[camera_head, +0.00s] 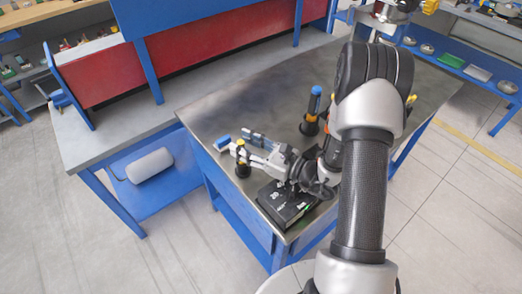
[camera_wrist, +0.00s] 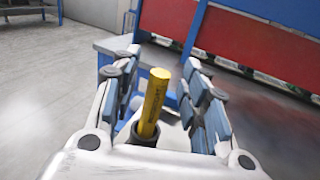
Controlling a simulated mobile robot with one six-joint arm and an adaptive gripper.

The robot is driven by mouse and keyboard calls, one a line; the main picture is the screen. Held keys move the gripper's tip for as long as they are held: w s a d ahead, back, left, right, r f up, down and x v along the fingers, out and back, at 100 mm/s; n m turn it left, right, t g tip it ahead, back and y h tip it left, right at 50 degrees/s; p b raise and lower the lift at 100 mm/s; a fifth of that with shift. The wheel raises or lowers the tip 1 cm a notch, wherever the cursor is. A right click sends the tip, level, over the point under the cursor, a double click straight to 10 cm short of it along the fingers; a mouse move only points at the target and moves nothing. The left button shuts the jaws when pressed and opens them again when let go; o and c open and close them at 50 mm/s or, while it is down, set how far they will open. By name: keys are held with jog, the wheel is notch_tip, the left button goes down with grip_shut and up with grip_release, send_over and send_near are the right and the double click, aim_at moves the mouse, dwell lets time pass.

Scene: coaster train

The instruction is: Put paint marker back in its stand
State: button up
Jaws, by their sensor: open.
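The paint marker is a yellow cylinder (camera_wrist: 152,103) in the wrist view. It stands nearly upright, with its lower end inside a small dark round stand (camera_wrist: 143,136). In the head view the marker (camera_head: 240,146) and its black stand (camera_head: 243,170) are near the left edge of the grey table. My gripper (camera_wrist: 162,95) is open, with one finger on each side of the marker and a visible gap to both. In the head view my gripper (camera_head: 250,153) reaches in from the right, low over the table. The stand's base is partly hidden in the wrist view.
A black box with white print (camera_head: 285,204) lies at the table's near corner under my wrist. A blue-capped dark and orange tool (camera_head: 313,110) stands upright farther back. A small blue object (camera_head: 222,143) lies beyond the marker. The table's back left is clear.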

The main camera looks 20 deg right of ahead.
jog(key=v, duration=1.1)
jog(key=s+a+r+n+g, duration=0.4)
jog(key=s+a+n+g, duration=0.25)
jog(key=a+n, duration=0.2)
jog(key=s+a+r+n+g, duration=0.5)
jog(key=s+a+n+g, duration=0.15)
jog(key=n+g, duration=0.2)
jog(key=s+d+r+n+t+h, duration=0.5)
jog(key=d+r+n+h, duration=0.1)
jog(key=n+h, duration=0.5)
jog(key=shift+d+r+t, duration=0.3)
jog(key=shift+d+r, duration=0.05)
jog(key=shift+d, duration=0.25)
